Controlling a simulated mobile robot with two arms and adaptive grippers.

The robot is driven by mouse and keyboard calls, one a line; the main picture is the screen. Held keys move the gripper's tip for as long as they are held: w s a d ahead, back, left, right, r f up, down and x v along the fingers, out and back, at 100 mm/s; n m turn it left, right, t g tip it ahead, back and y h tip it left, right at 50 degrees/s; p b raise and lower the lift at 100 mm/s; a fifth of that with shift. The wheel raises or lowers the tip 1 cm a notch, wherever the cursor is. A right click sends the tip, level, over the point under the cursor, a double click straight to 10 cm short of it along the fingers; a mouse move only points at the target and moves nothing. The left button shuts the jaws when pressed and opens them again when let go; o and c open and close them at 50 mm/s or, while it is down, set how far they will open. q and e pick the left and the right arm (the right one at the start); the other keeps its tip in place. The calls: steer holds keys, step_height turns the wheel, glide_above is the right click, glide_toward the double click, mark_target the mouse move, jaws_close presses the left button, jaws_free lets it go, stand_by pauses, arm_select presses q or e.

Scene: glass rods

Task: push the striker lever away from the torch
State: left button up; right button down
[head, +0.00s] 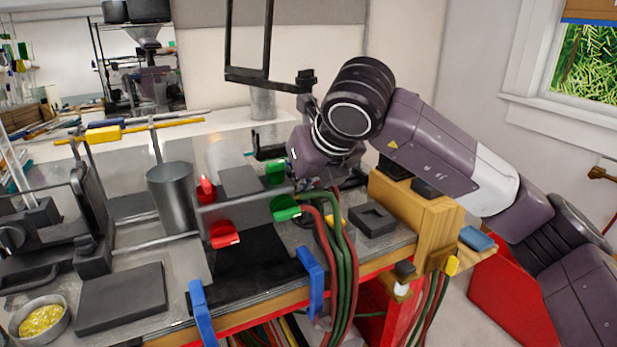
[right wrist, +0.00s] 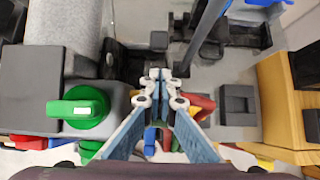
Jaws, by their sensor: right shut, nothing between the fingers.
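The burner block I take for the torch (head: 240,183) is grey with red and green knobs, left of my right wrist in the head view. In the right wrist view its green knob (right wrist: 84,108) is at the left. My right gripper (right wrist: 160,76) is shut and empty, its tips beside small dark parts (right wrist: 132,64). A black bracket (head: 268,152) shows left of the wrist in the head view. I cannot tell for certain which dark part is the striker lever, or whether the tips touch it. The right fingers are mostly hidden in the head view. My left gripper is out of view.
Red and green hoses (head: 335,240) hang over the bench front. A wooden block (head: 418,210) stands right of my wrist. A tall black frame (head: 270,40) rises behind. A metal cup (head: 175,197) and blue clamps (head: 311,280) are to the left and front.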

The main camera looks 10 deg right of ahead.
steer(key=shift+w+a+r, duration=0.15)
steer(key=shift+w+r, duration=0.1)
steer(key=shift+w, duration=0.2)
steer(key=shift+w+a+r, duration=0.15)
steer(key=shift+w+r, duration=0.05)
steer(key=shift+w, duration=0.2)
steer(key=shift+r, duration=0.15)
steer(key=shift+w+a+r, duration=0.25)
steer(key=shift+w+r, duration=0.15)
steer(key=shift+w, duration=0.3)
steer(key=shift+w+a+r, duration=0.25)
steer(key=shift+w+r, duration=0.2)
steer(key=shift+w, duration=0.3)
steer(key=shift+w+a+r, duration=0.25)
steer(key=shift+w+r, duration=0.15)
steer(key=shift+w, duration=0.3)
steer(key=shift+w+a+r+b, duration=0.15)
steer(key=shift+w+a, duration=0.1)
steer(key=shift+w, duration=0.6)
steer(key=shift+w+a+r+b, duration=0.15)
steer(key=shift+w+a, duration=0.1)
steer(key=shift+w, duration=0.55)
